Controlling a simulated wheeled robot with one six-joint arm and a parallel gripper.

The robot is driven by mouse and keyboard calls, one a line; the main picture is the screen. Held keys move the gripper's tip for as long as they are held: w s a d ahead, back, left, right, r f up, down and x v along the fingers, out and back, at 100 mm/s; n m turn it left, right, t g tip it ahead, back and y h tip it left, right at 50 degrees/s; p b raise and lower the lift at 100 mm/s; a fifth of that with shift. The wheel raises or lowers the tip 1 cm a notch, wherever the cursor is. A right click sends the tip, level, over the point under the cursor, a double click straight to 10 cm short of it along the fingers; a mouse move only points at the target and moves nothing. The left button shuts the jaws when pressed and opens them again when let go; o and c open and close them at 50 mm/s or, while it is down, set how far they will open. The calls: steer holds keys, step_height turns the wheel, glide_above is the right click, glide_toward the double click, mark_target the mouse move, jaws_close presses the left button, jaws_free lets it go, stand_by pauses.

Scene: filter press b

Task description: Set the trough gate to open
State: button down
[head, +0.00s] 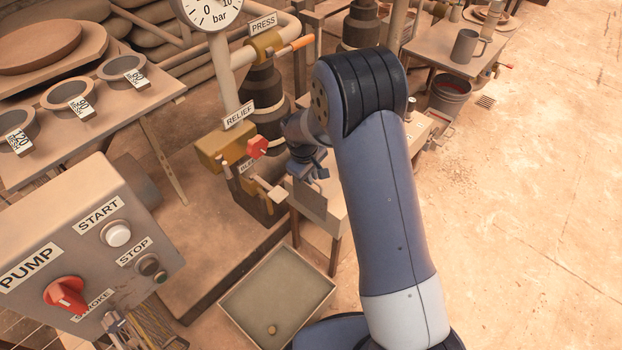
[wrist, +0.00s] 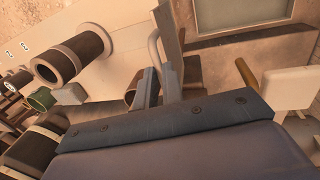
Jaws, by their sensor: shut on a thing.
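My gripper (head: 307,170) is low beside the press pipework in the head view, partly hidden by my arm. In the wrist view its fingers (wrist: 160,85) are closed around a pale bent rod (wrist: 154,52), which looks like the handle of the trough gate. A flat upright grey-brown plate (head: 311,198), probably the gate, shows just below my gripper in the head view. In the wrist view a plate edge (wrist: 170,30) stands close behind the rod. How far the gate is open I cannot tell.
A red-handled valve (head: 257,147) by the RELIEF sign (head: 239,114) is close left of my gripper. The pump control box (head: 85,245) stands at lower left. A shallow square tray (head: 235,303) lies on the floor below. Open floor (head: 530,200) is on the right.

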steer(key=shift+r, duration=0.7)
steer(key=c, duration=1.5)
jaws_free()
steer(key=r, duration=0.3)
steer(key=s+a+r+p, duration=0.1)
steer(key=r, duration=0.6)
steer(key=shift+s+a+r, duration=0.25)
steer(key=shift+s, duration=0.05)
